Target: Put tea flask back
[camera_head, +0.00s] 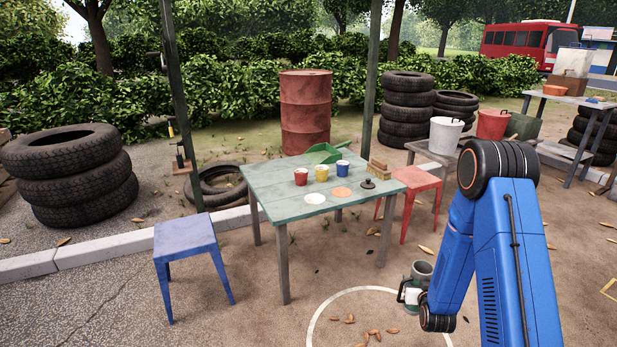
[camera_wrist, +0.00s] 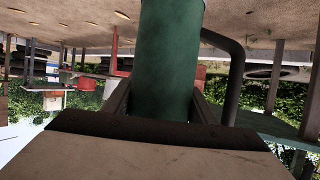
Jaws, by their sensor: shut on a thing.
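The tea flask (camera_head: 421,271) is a dull green cylinder, held upright or nearly so to the right of the table, in front of the red stool. In the wrist view the green flask body (camera_wrist: 168,60) fills the upper middle, with a dark curved handle on its right side. My gripper (camera_head: 411,294) is shut on the flask, with one dark finger on each side of it in the wrist view (camera_wrist: 163,105). My blue arm hides part of the ground behind it. The flask's lower end is partly hidden by my gripper in the head view.
A green table (camera_head: 270,195) carries red, yellow and blue cups, a green dustpan, a brush, two flat discs and a dark lidlike piece. A blue stool (camera_head: 186,238) and red stool (camera_head: 415,181) flank it. Buckets (camera_head: 446,135) stand on a bench behind my arm. Open ground lies in front.

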